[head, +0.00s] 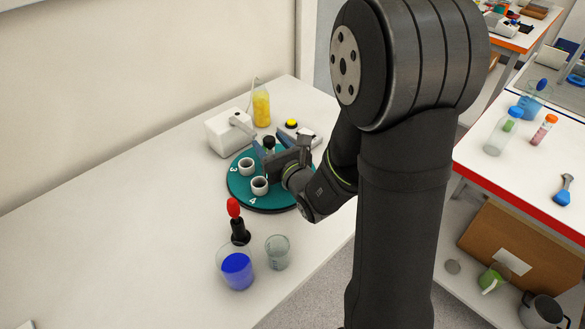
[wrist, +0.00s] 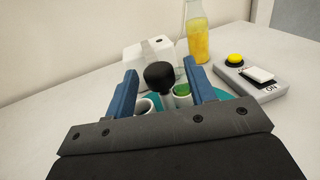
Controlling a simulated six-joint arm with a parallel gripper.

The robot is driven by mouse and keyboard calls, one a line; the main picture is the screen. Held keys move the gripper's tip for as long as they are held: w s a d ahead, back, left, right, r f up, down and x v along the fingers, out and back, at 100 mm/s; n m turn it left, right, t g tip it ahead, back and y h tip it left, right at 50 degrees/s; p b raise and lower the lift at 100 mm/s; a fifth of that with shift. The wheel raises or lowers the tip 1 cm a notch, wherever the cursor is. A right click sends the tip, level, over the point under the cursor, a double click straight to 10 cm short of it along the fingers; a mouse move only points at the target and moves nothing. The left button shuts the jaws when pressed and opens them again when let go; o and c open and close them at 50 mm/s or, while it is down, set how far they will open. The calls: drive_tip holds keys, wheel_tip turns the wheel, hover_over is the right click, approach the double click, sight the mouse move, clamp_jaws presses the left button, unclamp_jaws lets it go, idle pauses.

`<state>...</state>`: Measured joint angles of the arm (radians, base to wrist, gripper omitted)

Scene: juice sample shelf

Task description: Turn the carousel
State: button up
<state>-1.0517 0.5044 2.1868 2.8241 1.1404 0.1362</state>
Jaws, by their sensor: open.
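The carousel (head: 237,190) is a round teal disc on the white table, with white numbers 3 and 4 showing near its rim. Two white ring-shaped holders stand on its near left side, one by each number. A dark knob (wrist: 160,75) rises above the disc; it also shows in the head view (head: 269,142). My gripper (wrist: 163,88) is over the carousel with its two blue fingers apart, one on each side of the knob. I cannot tell whether they touch it. A cup with green contents (wrist: 182,91) stands just behind. My gripper and wrist hide the disc's right part.
A white box (head: 229,132) with an arm and a bottle of yellow liquid (head: 261,105) stand behind the carousel. A grey switch box with a yellow button (wrist: 235,58) is to the right. A blue-filled beaker (head: 236,268), red-topped dropper (head: 237,222) and empty beaker (head: 278,252) stand in front.

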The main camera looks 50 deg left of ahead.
drive_tip(key=v, duration=1.4)
drive_tip(key=shift+d, duration=0.25)
drive_tip(key=shift+s, duration=0.15)
drive_tip(key=shift+c, duration=0.4)
